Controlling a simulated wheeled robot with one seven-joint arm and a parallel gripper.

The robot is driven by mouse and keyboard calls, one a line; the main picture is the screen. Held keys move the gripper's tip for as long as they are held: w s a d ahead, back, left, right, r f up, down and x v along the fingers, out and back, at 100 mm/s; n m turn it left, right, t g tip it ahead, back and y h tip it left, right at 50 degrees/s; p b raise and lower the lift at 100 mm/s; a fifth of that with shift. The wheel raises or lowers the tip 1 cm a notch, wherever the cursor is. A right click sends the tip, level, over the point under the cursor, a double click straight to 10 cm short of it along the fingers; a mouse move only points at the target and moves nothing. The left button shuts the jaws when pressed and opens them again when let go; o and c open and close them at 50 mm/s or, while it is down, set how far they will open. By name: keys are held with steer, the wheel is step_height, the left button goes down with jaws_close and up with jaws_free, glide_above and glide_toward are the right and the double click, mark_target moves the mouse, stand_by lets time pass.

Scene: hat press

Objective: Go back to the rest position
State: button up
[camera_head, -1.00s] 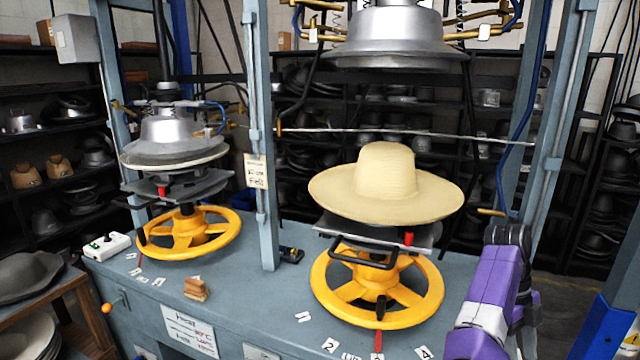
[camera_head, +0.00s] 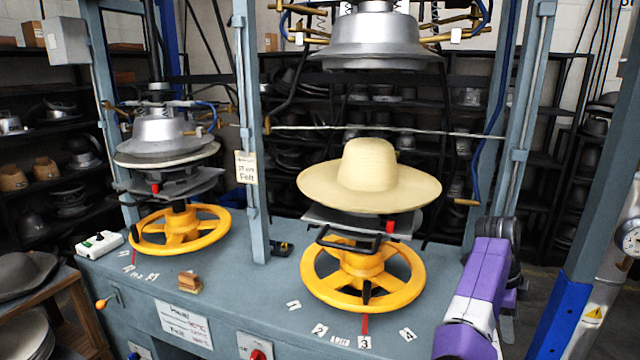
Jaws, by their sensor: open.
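A tan wide-brimmed hat (camera_head: 368,180) sits upright on the lower plate of the right press, above a yellow handwheel (camera_head: 362,285). The silver upper mould (camera_head: 385,38) hangs raised well above the hat, with a wide gap between. The red lever at the right wheel points toward the number 3 label. My purple arm (camera_head: 480,290) is at the lower right, beside the right press and apart from the hat. My gripper is outside the picture.
The left press (camera_head: 160,135) has its silver mould down near its plate, above another yellow handwheel (camera_head: 180,230). A grey post (camera_head: 252,150) stands between the presses. A blue-and-grey column with a gauge (camera_head: 626,236) is at the right. Shelves of hat moulds line the back.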

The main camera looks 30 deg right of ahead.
steer(key=w+d+r+n+t+h, duration=0.4)
steer(key=d+n+t+h, duration=0.2)
steer(key=n+h, duration=0.45)
steer(key=s+a+n+t+y, duration=0.25)
steer(key=a+n+t, duration=0.55)
steer(key=a, duration=0.8)
steer(key=s+a+n+t+y, duration=0.2)
steer(key=a+n+t+y, duration=0.25)
steer(key=a+n, duration=0.8)
steer(key=s+a+f+g+y, duration=0.1)
steer(key=s+a+y, duration=0.5)
steer(key=s+a, duration=1.7)
steer(key=shift+s+a+f+y, duration=0.2)
steer(key=shift+a+f+y, duration=0.15)
steer(key=shift+a+f, duration=0.2)
steer(key=shift+g, duration=0.25)
steer(key=shift+c, duration=0.2)
